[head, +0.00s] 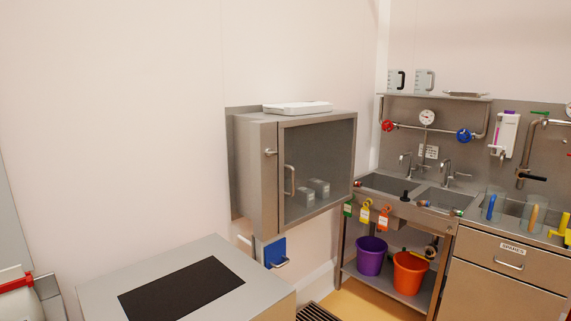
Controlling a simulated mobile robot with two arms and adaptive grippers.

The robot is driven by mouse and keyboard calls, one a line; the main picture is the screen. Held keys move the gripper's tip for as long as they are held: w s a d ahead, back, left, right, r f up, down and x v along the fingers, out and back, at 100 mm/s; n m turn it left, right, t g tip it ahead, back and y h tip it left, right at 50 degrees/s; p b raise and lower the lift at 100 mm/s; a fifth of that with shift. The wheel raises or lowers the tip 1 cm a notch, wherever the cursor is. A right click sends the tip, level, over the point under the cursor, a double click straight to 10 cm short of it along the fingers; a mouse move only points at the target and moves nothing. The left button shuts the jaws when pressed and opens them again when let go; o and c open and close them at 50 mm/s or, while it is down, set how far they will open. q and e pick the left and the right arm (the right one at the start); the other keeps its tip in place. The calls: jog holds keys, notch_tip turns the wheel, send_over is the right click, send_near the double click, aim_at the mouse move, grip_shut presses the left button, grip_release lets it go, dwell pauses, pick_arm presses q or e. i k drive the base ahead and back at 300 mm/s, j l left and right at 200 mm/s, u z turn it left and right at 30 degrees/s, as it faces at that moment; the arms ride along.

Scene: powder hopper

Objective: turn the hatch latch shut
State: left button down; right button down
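The hatch is a steel box (256,180) on the wall, with a dark glazed door (325,150) in its front. The door looks closed against the frame, though a small gap cannot be ruled out. A small metal latch (270,152) sits on the frame left of the door and appears to lie roughly level. A bar handle (290,180) stands upright on the door's left edge. Small pale blocks (306,195) show dimly through the glass. Neither of my grippers is in view.
A white flat case (297,108) lies on the hatch's top. A blue item (275,252) hangs below it. A grey unit with a dark top panel (182,289) stands at lower left. A sink bench (400,205) with purple (371,257) and orange (409,275) buckets stands right.

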aim_at(269, 152)
jog(key=i+l+z, duration=0.1)
jog(key=i+l, duration=0.7)
